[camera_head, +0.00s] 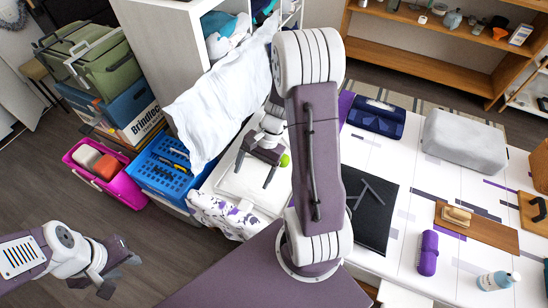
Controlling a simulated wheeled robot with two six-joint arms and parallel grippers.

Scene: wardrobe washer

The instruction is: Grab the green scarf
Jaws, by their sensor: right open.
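No green scarf can be made out for sure. A small bright green patch (285,160) shows just right of my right gripper, partly hidden by my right arm; I cannot tell whether it is the scarf. My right gripper (255,174) is open, fingers pointing down over a white surface beside the white cabinet, with nothing seen between them. My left gripper (104,280) is low at the left, over the floor and away from any object. Its fingers are seen at an angle, and I cannot tell whether they are open.
A white cloth (205,110) hangs by the white cabinet (165,45). A blue basket (165,168), a pink bin (112,187) and stacked green boxes (105,62) stand left. A white table (395,150) holding a grey box (463,140) and brush lies right. Floor at lower left is clear.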

